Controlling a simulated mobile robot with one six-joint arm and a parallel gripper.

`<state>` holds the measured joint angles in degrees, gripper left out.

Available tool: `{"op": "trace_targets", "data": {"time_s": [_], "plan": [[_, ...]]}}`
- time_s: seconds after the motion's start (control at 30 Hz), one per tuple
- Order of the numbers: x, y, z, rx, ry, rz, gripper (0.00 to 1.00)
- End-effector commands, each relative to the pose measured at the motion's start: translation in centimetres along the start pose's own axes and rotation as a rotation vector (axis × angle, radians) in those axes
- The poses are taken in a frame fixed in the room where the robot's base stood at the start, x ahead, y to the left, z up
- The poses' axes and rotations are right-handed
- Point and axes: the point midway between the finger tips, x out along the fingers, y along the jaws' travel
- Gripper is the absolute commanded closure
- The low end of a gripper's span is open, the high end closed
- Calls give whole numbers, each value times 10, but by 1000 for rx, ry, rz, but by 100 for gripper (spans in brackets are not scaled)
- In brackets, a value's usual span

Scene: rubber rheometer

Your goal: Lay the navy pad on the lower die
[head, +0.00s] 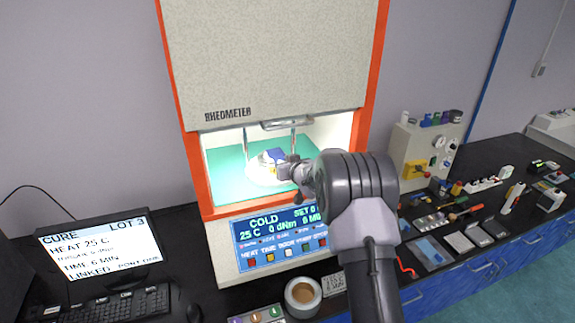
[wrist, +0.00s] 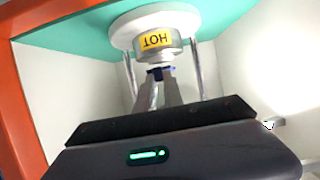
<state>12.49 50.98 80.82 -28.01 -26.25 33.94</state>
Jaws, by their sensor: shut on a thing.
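The navy pad (head: 276,155) is inside the lit rheometer chamber, over the lower die. In the wrist view, which looks upside down, the navy pad (wrist: 155,74) shows as a thin dark blue strip between the fingertips of my gripper (wrist: 161,77). My gripper (head: 284,164) is shut on the pad. The lower die (wrist: 157,42) is a silver cylinder with a yellow HOT label on a round white base. The pad is very close to its top face; I cannot tell whether they touch. My gripper partly hides the die in the head view.
The orange-framed rheometer (head: 270,60) has its shield raised. Metal posts (wrist: 193,65) flank the die. An upper die (head: 287,124) hangs above. The panel (head: 280,240) reads COLD, 25 C. A round container (head: 303,296) stands in front; tools and samples crowd the right bench.

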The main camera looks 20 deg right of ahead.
Motion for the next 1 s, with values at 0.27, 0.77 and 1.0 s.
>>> {"op": "trace_targets", "data": {"time_s": [0.27, 0.77, 1.0], "plan": [[21, -1, -12, -1, 0, -1, 100], [40, 0, 4, 0, 1, 0, 100], [40, 0, 4, 0, 1, 0, 100]]}}
